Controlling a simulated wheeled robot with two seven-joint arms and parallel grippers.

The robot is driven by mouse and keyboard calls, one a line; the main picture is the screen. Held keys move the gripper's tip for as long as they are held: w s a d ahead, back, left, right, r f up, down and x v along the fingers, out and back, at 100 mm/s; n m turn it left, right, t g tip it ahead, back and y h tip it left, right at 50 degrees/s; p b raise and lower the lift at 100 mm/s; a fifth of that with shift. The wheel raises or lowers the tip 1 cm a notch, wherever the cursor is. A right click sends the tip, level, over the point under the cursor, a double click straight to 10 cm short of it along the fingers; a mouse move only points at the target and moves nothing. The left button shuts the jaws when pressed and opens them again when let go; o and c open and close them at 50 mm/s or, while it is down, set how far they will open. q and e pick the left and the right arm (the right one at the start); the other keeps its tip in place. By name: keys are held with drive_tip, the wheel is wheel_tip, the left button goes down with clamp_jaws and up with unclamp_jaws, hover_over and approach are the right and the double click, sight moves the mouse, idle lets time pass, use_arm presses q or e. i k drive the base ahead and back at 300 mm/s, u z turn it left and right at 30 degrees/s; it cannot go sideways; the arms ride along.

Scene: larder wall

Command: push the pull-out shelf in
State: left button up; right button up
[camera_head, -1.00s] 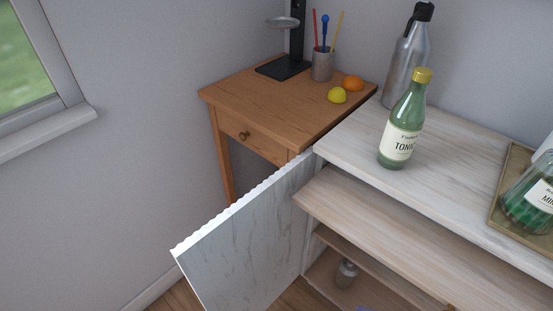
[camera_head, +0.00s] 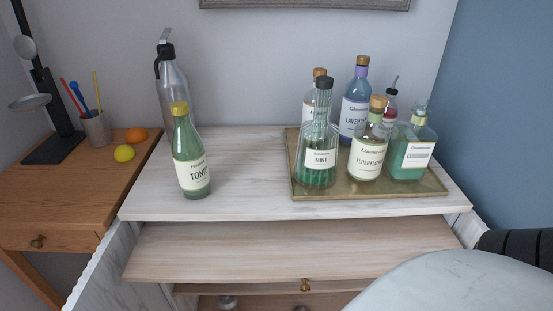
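The pull-out shelf (camera_head: 280,248) is a pale wooden board that sticks out from under the white marbled cabinet top (camera_head: 242,206). A small brass knob (camera_head: 306,286) shows below the shelf's front edge. The visible part of the shelf is bare. Neither of my grippers shows in this view.
A tonic bottle (camera_head: 190,160) and a metal siphon (camera_head: 174,90) stand on the cabinet top. A brass tray (camera_head: 300,191) holds several bottles. An open door (camera_head: 97,268) stands at the left. A round pale marbled surface (camera_head: 462,284) fills the lower right. A wooden side table (camera_head: 60,205) is at left.

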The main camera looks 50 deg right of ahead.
sight(304, 251)
drive_tip(key=u, duration=0.05)
drive_tip(key=k, duration=0.35)
drive_tip(key=z, duration=1.05)
drive_tip(key=i, duration=0.45)
drive_tip(key=z, duration=1.2)
drive_tip(key=k, duration=0.55)
drive_tip(key=u, duration=0.2)
